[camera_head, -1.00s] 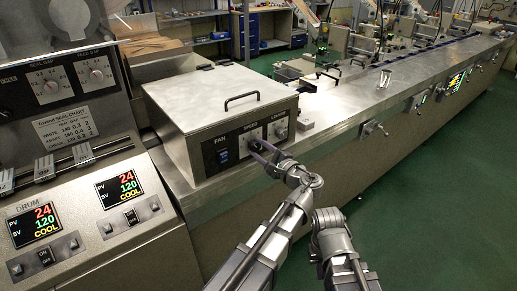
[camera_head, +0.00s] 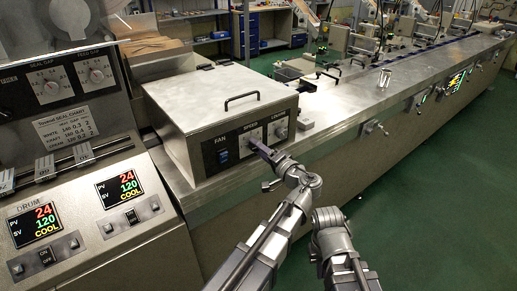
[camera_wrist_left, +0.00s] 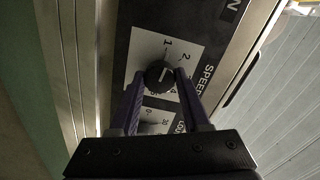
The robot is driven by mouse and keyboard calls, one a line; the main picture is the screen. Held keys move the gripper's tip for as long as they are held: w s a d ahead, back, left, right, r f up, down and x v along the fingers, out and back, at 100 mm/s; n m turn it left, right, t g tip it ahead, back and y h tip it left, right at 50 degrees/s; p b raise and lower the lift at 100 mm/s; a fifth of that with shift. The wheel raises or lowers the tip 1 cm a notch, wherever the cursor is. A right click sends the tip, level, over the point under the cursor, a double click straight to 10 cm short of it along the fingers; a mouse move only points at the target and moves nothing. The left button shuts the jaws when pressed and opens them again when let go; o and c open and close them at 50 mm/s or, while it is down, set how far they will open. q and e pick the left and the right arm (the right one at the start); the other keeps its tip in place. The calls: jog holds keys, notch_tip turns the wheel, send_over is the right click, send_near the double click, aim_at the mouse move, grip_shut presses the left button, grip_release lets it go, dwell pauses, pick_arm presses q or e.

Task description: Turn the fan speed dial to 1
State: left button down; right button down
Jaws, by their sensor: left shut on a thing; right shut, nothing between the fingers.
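The fan speed dial (camera_wrist_left: 160,75) is a round black knob on a white scale plate, on the panel of a metal box. Numbers 1, 2 and 4 can be made out around it in the left wrist view; a pale line lies on its face, but I cannot tell exactly which mark it points to. My left gripper (camera_wrist_left: 161,77) is shut on the dial, its purple fingers on either side. In the head view the gripper (camera_head: 262,148) reaches the dial (camera_head: 254,135) and partly covers it. My right arm is low in the head view; its gripper does not show.
The metal box (camera_head: 220,105) has a fan switch (camera_head: 223,156) left of the dial and another knob (camera_head: 281,130) right of it. A small metal block (camera_head: 305,125) sits beside the box on the long steel counter (camera_head: 345,110). Green floor lies free to the right.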

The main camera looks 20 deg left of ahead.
pick_arm(q)
jog(key=shift+f+n, duration=0.1)
jog(key=shift+n, duration=0.5)
jog(key=shift+s, duration=0.1)
jog(key=shift+c, duration=1.8)
grip_release()
